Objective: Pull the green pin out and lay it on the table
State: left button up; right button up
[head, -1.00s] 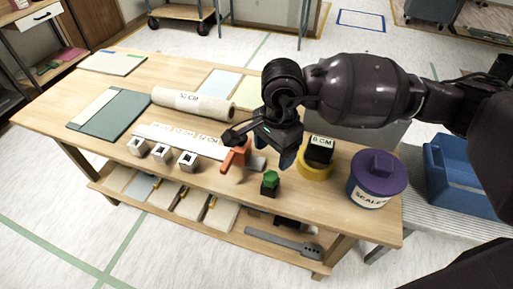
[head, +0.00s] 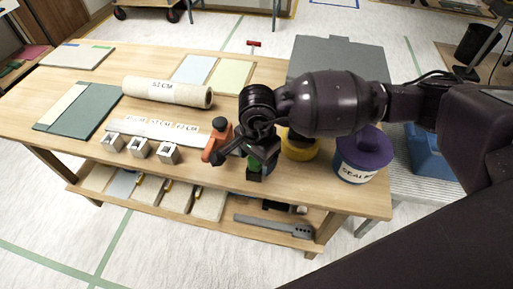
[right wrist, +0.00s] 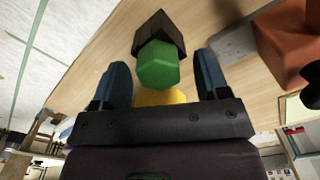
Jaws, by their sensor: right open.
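The green pin (head: 254,163) stands in a small dark block near the front edge of the wooden table, mostly hidden behind my right gripper (head: 258,154) in the head view. In the right wrist view, the green head of the pin (right wrist: 158,66) lies between the two open blue fingers of my right gripper (right wrist: 161,70), with a gap on each side. The dark block (right wrist: 160,28) shows just beyond it. My left gripper is in neither view.
Just left of my right gripper stands an orange tool (head: 216,143). A yellow roll (head: 300,148) and a purple-lidded sealer tub (head: 361,160) stand to the right. Several small metal cubes (head: 140,147) and a paper roll (head: 168,93) are left. Free table top (head: 215,180) lies in front.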

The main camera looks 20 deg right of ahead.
jog(key=shift+f, duration=0.25)
jog(key=shift+r, duration=0.1)
jog(key=c, duration=1.1)
